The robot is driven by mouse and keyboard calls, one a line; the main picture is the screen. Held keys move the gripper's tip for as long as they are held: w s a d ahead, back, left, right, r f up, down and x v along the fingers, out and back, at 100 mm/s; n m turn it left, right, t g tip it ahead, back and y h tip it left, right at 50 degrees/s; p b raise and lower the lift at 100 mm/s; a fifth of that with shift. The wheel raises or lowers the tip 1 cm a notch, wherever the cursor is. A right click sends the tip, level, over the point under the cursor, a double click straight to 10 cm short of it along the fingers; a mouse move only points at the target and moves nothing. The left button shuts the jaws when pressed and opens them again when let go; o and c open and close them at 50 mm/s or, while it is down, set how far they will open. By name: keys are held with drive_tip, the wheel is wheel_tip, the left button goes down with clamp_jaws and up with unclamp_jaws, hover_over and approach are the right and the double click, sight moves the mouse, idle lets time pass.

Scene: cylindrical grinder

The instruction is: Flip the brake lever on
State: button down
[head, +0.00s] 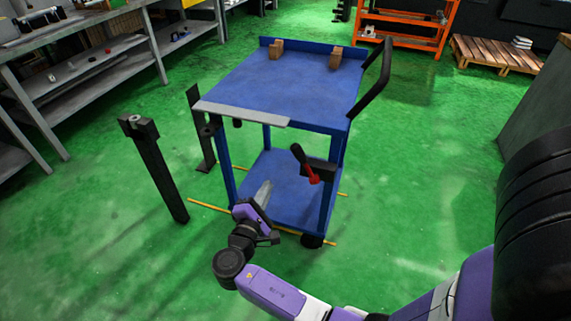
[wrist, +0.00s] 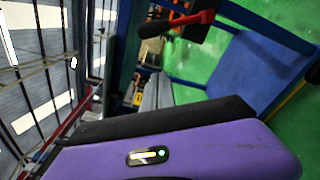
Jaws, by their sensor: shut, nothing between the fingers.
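The brake lever (head: 305,164) has a red shaft and a black grip. It is mounted on a black block (head: 323,171) at the front right leg of the blue cart (head: 262,85). Its grip points up and to the left in the head view. In the wrist view the lever (wrist: 188,20) crosses the top, with its black grip toward the left. My gripper (head: 264,190) is shut and empty, to the left of the lever and a little lower in the head view. Its grey fingers (wrist: 156,93) also show in the wrist view, with a visible gap to the lever in the picture.
A dark post (head: 155,168) stands left of the cart. The cart's lower shelf (head: 285,190) lies behind my gripper. Thin yellow bars (head: 210,206) run near the floor. Grey shelving (head: 80,75) is at the left. Green floor (head: 420,130) is open to the right.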

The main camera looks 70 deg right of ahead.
sight(296, 157)
drive_tip(key=s+d+r, duration=0.1)
drive_tip(key=s+d, duration=0.1)
drive_tip(key=d, duration=0.9)
drive_tip(key=shift+d+r, duration=0.25)
drive_tip(key=shift+r, duration=0.05)
drive_tip(key=shift+s+r+m+b, duration=0.6)
drive_tip(key=shift+s+m, duration=0.35)
drive_tip(key=shift+m, duration=0.15)
drive_tip(key=s+d+r+m+b, duration=0.1)
drive_tip(key=s+m+b, duration=0.9)
drive_tip(key=shift+h, duration=0.4)
drive_tip(key=shift+s+m, duration=0.25)
drive_tip(key=shift+m, duration=0.05)
